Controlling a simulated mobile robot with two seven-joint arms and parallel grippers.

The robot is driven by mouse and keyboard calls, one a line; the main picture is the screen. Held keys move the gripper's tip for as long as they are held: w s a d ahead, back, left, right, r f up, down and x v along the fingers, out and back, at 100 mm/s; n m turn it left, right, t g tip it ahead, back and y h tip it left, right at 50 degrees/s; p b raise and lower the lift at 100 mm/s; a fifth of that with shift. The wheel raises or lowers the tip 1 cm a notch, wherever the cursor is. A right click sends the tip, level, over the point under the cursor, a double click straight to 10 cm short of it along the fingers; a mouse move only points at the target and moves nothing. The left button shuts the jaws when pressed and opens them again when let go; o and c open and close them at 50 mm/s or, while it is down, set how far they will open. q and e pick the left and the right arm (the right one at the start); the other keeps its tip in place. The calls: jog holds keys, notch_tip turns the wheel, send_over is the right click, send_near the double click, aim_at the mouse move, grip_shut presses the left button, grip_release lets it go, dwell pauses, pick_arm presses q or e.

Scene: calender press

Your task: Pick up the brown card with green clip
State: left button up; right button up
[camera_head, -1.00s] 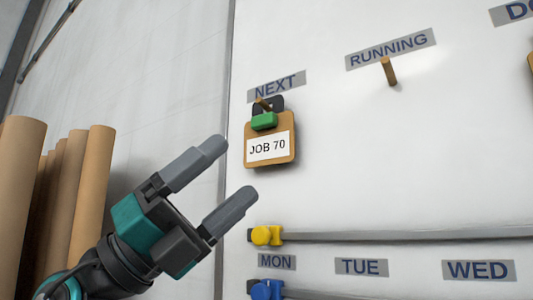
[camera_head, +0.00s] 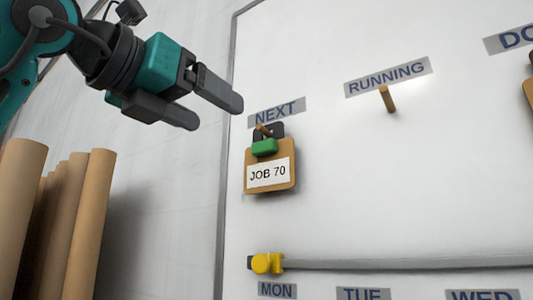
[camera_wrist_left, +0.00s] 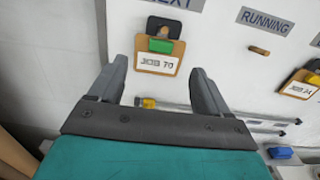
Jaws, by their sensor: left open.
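The brown card (camera_head: 270,166) has a green clip (camera_head: 265,148) at its top and a white label reading JOB 70. It hangs on a wooden peg (camera_head: 262,129) below the NEXT label on the white board. My left gripper (camera_head: 218,112) is open and empty, up and left of the card and apart from it. In the left wrist view the brown card (camera_wrist_left: 157,63) and green clip (camera_wrist_left: 160,46) show beyond and between the two open fingers (camera_wrist_left: 160,82). My right gripper is not in view.
An empty peg (camera_head: 387,98) stands out below RUNNING. A grey rail (camera_head: 400,263) with a yellow slider (camera_head: 267,263) runs below the card. Tall brown rolls (camera_head: 88,225) stand at left. Another card (camera_wrist_left: 300,84) hangs at right in the wrist view.

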aim_at(261, 140)
pick_arm(q)
jog(key=p+x, duration=0.1)
jog(key=x, duration=0.9)
jog(key=shift+w+d+f, duration=0.15)
jog(key=shift+d, duration=0.15)
jog(key=shift+c, duration=0.3)
jog(key=c, duration=1.1)
